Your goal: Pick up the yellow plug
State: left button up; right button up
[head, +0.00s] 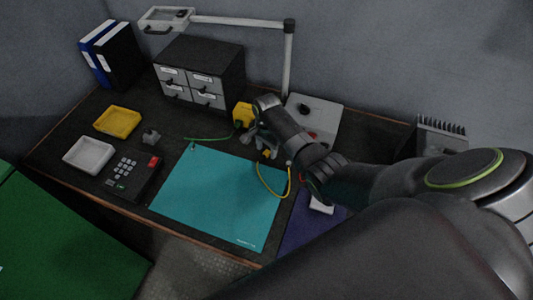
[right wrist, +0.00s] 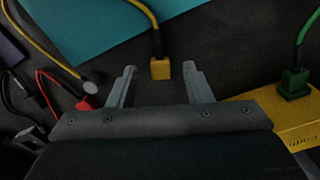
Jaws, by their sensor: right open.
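The yellow plug (right wrist: 160,69) is a small block on a yellow cable, on the dark table near the teal mat's edge. In the right wrist view it shows between the two fingertips of my right gripper (right wrist: 158,76), with a gap on each side. In the head view the yellow plug (head: 266,154) shows small beside my right gripper (head: 259,142), which partly hides that area. My right gripper is open and empty. I cannot tell the exact height of the fingers over the plug. My left gripper is not in view.
A yellow box (right wrist: 270,118) with a green plug (right wrist: 294,83) stands close beside my right gripper. A red plug (right wrist: 87,103) lies on the other side. The teal mat (head: 215,200) is mostly clear. A drawer cabinet (head: 222,66) and lamp post (head: 288,65) stand behind.

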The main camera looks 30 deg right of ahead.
aim_at(266, 153)
jog(key=shift+f, duration=0.6)
jog(key=shift+c, duration=0.3)
grip_shut()
jog(key=shift+r, duration=0.1)
notch_tip(266, 153, up, 10)
dwell(0.3)
